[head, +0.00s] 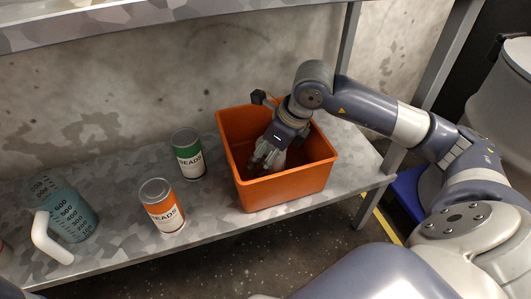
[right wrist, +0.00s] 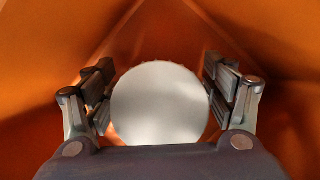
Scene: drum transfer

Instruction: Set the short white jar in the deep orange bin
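The deep orange bin (head: 288,191) stands on the shelf, its open top facing up. My right gripper (head: 268,158) reaches down inside it. In the right wrist view, the round white top of the short white jar (right wrist: 160,103) lies between the two fingers of the right gripper (right wrist: 160,75). The fingers are spread wide on either side of it, with narrow gaps that suggest no firm hold. Orange walls surround the jar. In the head view the bin and gripper largely hide it, so whether it rests on the bin floor is unclear. My left gripper is not in view.
A green-labelled can (head: 188,155) and an orange-labelled can (head: 162,207) stand left of the bin. A blue measuring jug (head: 68,212) with a white handle is further left. A concrete wall (head: 140,90) is behind, and an upper shelf (head: 150,14) overhangs.

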